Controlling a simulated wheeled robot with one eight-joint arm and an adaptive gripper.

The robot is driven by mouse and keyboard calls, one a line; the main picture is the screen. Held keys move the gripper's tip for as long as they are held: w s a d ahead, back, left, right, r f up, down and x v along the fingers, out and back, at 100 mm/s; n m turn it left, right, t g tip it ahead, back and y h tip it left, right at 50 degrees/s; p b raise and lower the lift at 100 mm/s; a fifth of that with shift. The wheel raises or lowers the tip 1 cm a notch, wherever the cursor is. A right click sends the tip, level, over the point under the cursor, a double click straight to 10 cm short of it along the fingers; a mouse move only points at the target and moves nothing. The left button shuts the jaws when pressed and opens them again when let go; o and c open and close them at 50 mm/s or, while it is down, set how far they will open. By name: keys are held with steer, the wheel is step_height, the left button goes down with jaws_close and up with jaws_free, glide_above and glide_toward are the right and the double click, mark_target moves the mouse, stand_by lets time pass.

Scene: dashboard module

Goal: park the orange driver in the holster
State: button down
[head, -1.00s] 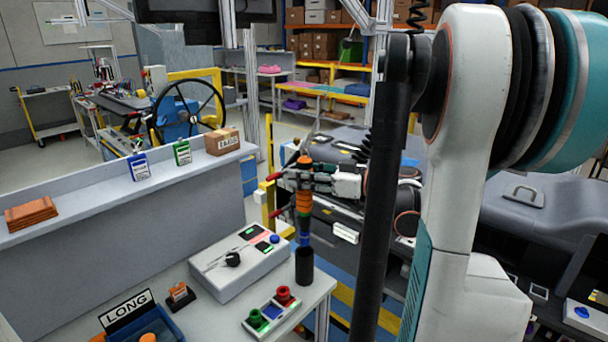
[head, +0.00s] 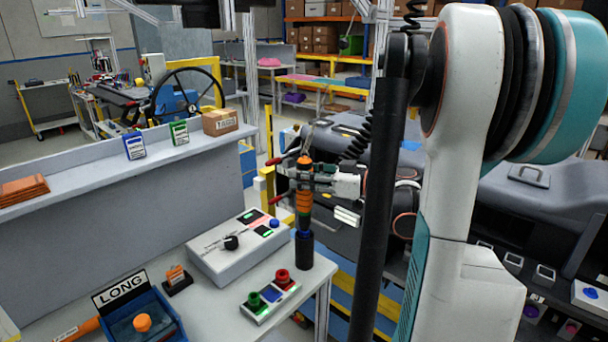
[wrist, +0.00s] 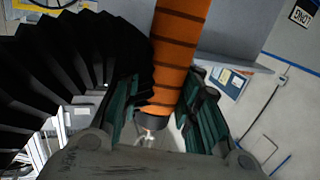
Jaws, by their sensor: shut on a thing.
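The orange driver (head: 304,198) stands upright in my gripper (head: 303,178), above the right end of the worktable. The holster appears to be the black upright cylinder (head: 304,252) directly below it. The driver's lower end, with a little blue showing, meets the cylinder's mouth and seems to reach into it; the depth is hidden. In the wrist view, the ribbed orange handle (wrist: 180,45) runs between the green-padded fingers of my gripper (wrist: 163,105), which are closed around it. The holster cannot be made out there.
A grey control box (head: 240,248) with a black knob is left of the holster. A button block (head: 270,300) with red and green parts lies in front. A blue bin (head: 165,312) by a LONG sign (head: 125,287) is at lower left. A raised ledge (head: 90,185) runs behind.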

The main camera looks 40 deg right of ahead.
mark_target(311, 201)
steer(key=shift+f+b, duration=2.55)
steer(key=shift+f, duration=1.05)
steer(key=c, duration=1.1)
jaws_free()
steer(key=f+v, duration=0.1)
steer(key=v, duration=1.1)
steer(key=shift+r, duration=0.4)
